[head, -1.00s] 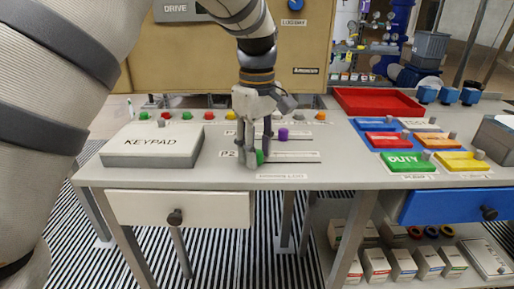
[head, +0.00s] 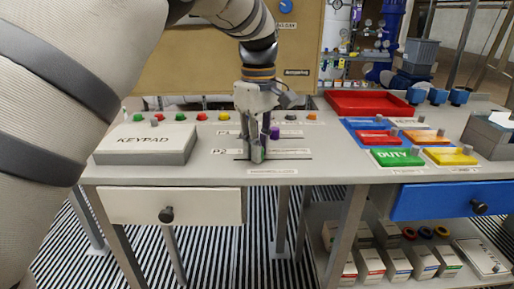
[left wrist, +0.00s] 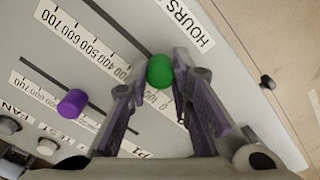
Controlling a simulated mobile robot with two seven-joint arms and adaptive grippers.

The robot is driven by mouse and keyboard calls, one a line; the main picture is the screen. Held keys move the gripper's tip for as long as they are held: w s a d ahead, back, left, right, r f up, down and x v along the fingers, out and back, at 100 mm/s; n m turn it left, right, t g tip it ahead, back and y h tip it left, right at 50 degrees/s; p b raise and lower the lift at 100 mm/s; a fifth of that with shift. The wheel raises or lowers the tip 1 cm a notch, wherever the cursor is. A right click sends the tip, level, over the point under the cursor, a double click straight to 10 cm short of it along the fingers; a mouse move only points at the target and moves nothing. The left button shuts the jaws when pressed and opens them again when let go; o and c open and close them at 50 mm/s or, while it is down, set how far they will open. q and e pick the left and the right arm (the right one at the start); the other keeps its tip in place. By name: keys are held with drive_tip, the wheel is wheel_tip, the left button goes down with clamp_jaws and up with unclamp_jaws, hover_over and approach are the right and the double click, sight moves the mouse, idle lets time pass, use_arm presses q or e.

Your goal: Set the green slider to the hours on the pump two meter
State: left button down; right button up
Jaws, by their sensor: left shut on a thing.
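The green slider (left wrist: 160,70) is a round knob on the slot beside the HOURS label (left wrist: 182,22) in the left wrist view. My left gripper (left wrist: 160,82) is shut on it, one finger on each side. In the head view my left gripper (head: 257,156) points down onto the P2 slot, and its fingers hide the green knob. The scale strip (left wrist: 85,45) beside the slot runs from 0 to 700; the knob is toward the low end, and its exact reading is unclear. The pump two meter cannot be identified.
A purple slider (head: 275,133) sits on the slot just behind. The KEYPAD box (head: 147,144) is to the left. Several coloured buttons (head: 180,117) line the back. A red tray (head: 370,104) and coloured plates, including DUTY (head: 397,157), are on the right.

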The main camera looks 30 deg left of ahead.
use_arm(q)
drive_tip(key=c, duration=1.4)
unclamp_jaws()
wheel_tip(320, 180, up, 12)
